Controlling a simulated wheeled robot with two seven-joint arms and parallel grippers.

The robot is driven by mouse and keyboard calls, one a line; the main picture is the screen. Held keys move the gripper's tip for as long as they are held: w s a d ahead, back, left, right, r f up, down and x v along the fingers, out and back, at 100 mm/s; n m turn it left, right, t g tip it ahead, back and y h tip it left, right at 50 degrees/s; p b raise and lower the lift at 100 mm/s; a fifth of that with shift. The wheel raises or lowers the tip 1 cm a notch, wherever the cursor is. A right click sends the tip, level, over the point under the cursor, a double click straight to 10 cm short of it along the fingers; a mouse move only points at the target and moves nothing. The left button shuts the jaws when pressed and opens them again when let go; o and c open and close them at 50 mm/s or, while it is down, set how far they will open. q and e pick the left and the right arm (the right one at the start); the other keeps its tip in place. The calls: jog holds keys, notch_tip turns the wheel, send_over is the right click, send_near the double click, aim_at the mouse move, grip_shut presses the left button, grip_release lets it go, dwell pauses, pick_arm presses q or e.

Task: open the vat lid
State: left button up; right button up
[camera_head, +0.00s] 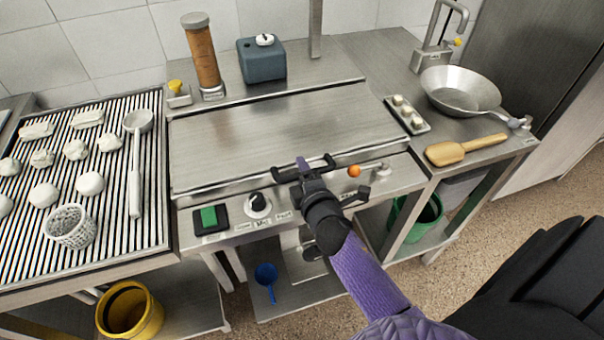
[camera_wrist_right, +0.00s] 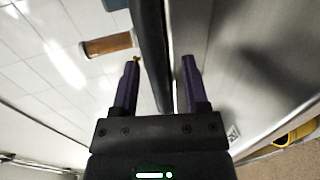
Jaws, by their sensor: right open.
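The vat lid (camera_head: 260,125) is a wide flat steel cover lying closed on the counter unit, with a black bar handle (camera_head: 287,176) along its front edge. My right gripper (camera_head: 304,165) is at the middle of this handle, with its purple fingers open. Contact with the bar cannot be told. My left gripper is not in view.
The front panel has a green switch (camera_head: 208,216), a knob (camera_head: 258,204) and an orange button (camera_head: 354,171). Behind the lid stand a pepper-mill-like cylinder (camera_head: 203,60) and a blue-grey box (camera_head: 261,62). A pan (camera_head: 460,92) is at right, a ladle (camera_head: 136,170) at left.

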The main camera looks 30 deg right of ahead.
grip_shut()
dwell(1.4)
